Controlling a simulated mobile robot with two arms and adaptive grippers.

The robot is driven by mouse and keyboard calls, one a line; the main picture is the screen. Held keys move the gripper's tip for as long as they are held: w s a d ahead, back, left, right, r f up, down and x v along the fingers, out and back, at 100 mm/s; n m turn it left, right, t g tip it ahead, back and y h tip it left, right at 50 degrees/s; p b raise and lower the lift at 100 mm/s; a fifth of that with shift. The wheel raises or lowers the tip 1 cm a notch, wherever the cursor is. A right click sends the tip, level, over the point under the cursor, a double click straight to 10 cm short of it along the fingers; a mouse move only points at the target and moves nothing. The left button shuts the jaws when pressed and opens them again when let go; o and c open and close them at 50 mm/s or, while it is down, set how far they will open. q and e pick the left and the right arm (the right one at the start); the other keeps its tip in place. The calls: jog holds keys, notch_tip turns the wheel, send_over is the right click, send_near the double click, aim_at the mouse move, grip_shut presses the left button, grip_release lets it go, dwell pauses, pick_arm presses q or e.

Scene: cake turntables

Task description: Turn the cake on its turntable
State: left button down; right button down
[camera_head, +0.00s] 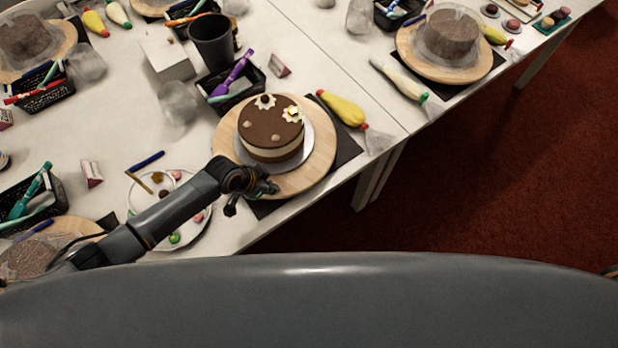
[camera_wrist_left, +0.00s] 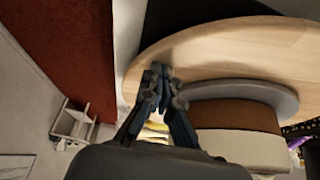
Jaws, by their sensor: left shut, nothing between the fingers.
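The cake (camera_head: 270,122) has a brown top, a pale band in its side and small flower decorations. It sits on a round pale board (camera_head: 306,150) on the wooden turntable (camera_head: 322,165). My left gripper (camera_head: 262,193) is over the turntable's near-left edge, beside the cake. In the left wrist view, its fingers (camera_wrist_left: 158,78) are shut and empty, with the tips in front of the turntable's wood (camera_wrist_left: 235,52). I cannot tell whether they touch it. The cake's brown side (camera_wrist_left: 235,114) shows right of the fingers there. My right gripper is out of view.
A plate with colourful bits (camera_head: 190,235) lies under my left arm. A yellow piping bag (camera_head: 342,108) lies right of the turntable. A black basket of tools (camera_head: 232,90) and a dark cup (camera_head: 212,42) stand behind. The table's front edge is close to the turntable.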

aim_at(290, 188)
pick_arm(q)
jog(key=shift+w+d, duration=0.15)
jog(key=shift+d, duration=1.65)
notch_tip(290, 188, up, 3)
jog(key=p, duration=0.3)
jog(key=a, duration=0.1)
jog(key=s+a, duration=0.1)
jog(key=a, duration=0.2)
jog(key=shift+s+f+p, duration=0.1)
jog(key=shift+s+p, duration=0.2)
jog(key=shift+s, duration=0.1)
jog(key=a, duration=0.1)
jog(key=w+a, duration=0.1)
jog(key=a+b, duration=0.1)
jog(key=shift+w+a+f, duration=0.1)
jog(key=shift+w+a, duration=0.15)
jog(key=shift+a, duration=0.05)
jog(key=shift+w+a, duration=0.25)
jog(key=shift+a, duration=0.15)
jog(key=shift+s, duration=0.1)
